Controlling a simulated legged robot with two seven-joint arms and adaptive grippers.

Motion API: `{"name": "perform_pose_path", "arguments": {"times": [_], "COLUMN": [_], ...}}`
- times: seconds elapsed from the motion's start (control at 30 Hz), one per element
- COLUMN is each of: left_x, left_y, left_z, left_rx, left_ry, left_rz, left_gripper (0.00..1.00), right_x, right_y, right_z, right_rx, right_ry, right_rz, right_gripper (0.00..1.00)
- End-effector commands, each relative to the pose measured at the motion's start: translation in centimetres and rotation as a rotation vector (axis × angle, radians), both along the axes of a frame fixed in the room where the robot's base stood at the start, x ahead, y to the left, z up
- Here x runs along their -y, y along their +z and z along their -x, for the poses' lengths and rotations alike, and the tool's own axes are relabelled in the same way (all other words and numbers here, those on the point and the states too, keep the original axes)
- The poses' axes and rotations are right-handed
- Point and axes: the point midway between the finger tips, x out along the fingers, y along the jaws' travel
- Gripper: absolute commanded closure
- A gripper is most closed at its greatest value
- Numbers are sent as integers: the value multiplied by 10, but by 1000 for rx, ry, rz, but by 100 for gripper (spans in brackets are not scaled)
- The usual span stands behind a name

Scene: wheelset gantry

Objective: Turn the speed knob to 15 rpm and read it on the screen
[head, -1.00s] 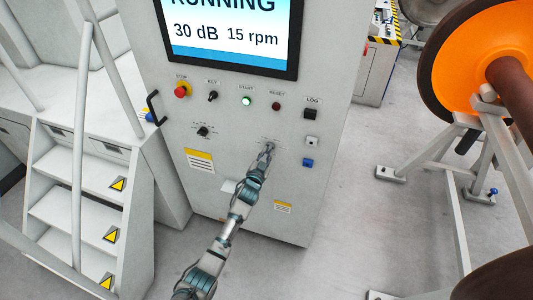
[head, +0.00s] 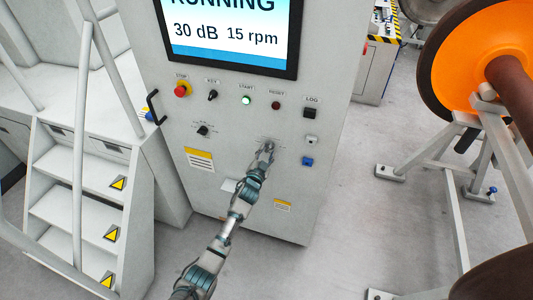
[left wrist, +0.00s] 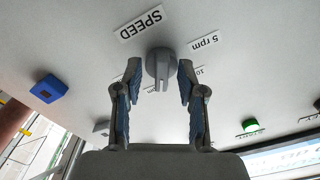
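The grey speed knob (left wrist: 160,66) shows in the left wrist view, below a SPEED label (left wrist: 141,24) printed upside down, with a 5 rpm mark to its right. My left gripper (left wrist: 159,75) is open, one finger on each side of the knob, with a visible gap on both sides. In the head view my left gripper (head: 267,148) is at the cabinet front and hides the knob. The screen (head: 228,30) reads 30 dB and 15 rpm, with RUNNING partly cut off above. My right gripper is not in view.
Near the knob are a red stop button (head: 182,90), a lit green start button (head: 247,101), a black LOG button (head: 310,114) and a blue button (head: 308,162). Steps with railings (head: 90,180) stand left. An orange wheel (head: 470,65) on a stand is right. Floor between is clear.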

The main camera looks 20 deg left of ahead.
Motion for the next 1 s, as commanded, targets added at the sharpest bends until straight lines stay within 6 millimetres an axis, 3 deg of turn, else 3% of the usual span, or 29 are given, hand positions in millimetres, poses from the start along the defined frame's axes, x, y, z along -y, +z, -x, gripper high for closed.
{"name": "perform_pose_path", "arguments": {"times": [0.33,0.8,1.0], "left_x": [-2,-4,-4], "left_y": [0,-2,-2], "left_z": [10,102,118], "left_rx": [1,-2,-1], "left_ry": [2,0,0], "left_rz": [-1,1,0], "left_gripper": [60,60,60], "right_x": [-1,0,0], "right_y": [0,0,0], "right_z": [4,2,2], "right_rx": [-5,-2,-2], "right_ry": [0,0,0], "right_rz": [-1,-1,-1], "right_gripper": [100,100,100]}}
